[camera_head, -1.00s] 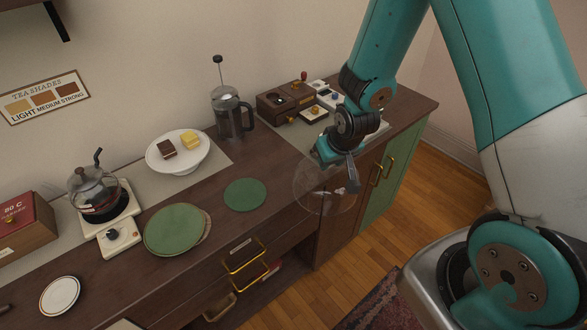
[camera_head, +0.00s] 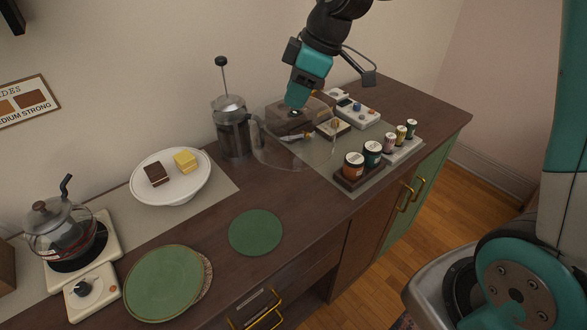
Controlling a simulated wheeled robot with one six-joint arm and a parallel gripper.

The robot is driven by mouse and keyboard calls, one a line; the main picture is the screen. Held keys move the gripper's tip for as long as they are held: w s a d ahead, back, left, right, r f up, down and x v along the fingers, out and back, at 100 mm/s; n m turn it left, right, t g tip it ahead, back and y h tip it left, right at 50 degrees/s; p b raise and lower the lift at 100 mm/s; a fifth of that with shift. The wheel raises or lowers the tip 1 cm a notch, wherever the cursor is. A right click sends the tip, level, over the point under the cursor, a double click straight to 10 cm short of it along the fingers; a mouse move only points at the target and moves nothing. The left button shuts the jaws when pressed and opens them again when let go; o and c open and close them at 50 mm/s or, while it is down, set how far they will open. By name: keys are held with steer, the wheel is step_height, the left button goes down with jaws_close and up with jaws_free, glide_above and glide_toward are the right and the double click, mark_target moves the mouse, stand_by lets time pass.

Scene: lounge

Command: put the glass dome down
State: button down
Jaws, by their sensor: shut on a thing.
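The clear glass dome (camera_head: 280,153) is hard to see against the counter. It hangs under my gripper (camera_head: 296,112), which is shut on its top. The dome is in front of a wooden box and just right of the French press. I cannot tell whether its rim touches the counter. The white cake stand (camera_head: 171,196) is to its left, with a brown cake piece (camera_head: 156,174) and a yellow cake piece (camera_head: 185,161) on its uncovered plate.
The French press (camera_head: 232,127) stands close beside the dome. A rack of small jars (camera_head: 359,175) and a white device (camera_head: 358,111) are to the right. A green mat (camera_head: 255,232), a green plate (camera_head: 164,283) and a kettle (camera_head: 62,233) are nearer left. Bare counter lies between mat and jars.

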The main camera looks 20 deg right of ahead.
step_height(320, 180, down, 16)
steer(key=p, duration=0.2)
steer(key=shift+f, duration=0.2)
steer(key=shift+f+b, duration=0.3)
steer(key=shift+b, duration=0.05)
steer(key=c, duration=0.8)
jaws_free()
steer(key=shift+c, duration=0.2)
